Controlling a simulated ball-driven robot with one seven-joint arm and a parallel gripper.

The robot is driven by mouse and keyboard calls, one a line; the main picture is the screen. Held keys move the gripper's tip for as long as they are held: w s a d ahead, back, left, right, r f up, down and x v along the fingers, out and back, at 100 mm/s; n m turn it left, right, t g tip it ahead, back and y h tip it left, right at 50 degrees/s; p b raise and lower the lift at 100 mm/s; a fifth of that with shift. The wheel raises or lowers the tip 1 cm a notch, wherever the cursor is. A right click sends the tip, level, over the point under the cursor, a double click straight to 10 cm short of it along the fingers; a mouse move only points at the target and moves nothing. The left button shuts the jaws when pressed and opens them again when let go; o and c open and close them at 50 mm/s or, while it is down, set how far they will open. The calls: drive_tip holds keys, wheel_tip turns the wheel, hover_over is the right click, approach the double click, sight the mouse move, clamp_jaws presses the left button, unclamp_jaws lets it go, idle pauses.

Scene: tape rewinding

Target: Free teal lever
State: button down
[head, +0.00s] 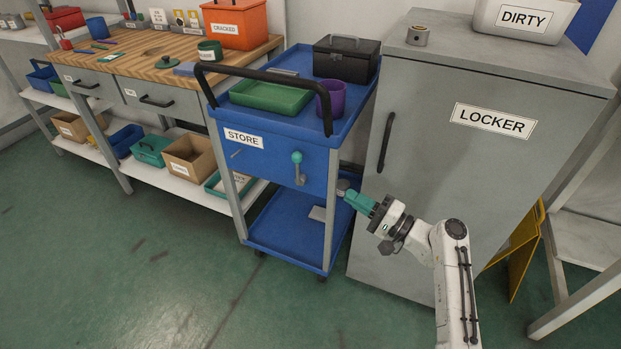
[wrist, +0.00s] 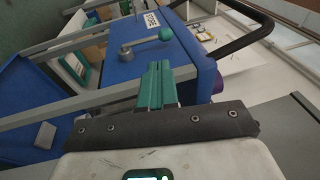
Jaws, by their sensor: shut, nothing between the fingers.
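The teal lever (head: 298,168) is on the blue front panel of the cart marked STORE. It has a teal knob at its upper end and a grey arm running down to its pivot in the head view. In the wrist view the lever (wrist: 147,43) lies sideways, with its knob to the right and its pivot to the left. My gripper (head: 344,188), with teal fingers, is right of and a little below the lever, apart from it. In the wrist view the fingers of my gripper (wrist: 156,68) are shut with nothing between them, pointing toward the panel.
The cart (head: 232,112) carries a green tray (head: 270,97), a purple cup (head: 330,98) and a dark toolbox (head: 346,60). A grey locker (head: 440,180) stands close on the right. A workbench (head: 140,68) stands left. The floor in front of the cart is clear.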

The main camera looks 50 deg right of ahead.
sight(300, 161)
drive_tip(key=shift+d+r+h, duration=0.15)
drive_tip(key=shift+d+h, duration=0.15)
drive_tip(key=shift+d, duration=0.05)
drive_tip(key=x, duration=1.4)
drive_tip(key=shift+s+a+r, duration=0.1)
drive_tip(key=shift+r, duration=0.15)
drive_tip(key=shift+r, duration=0.1)
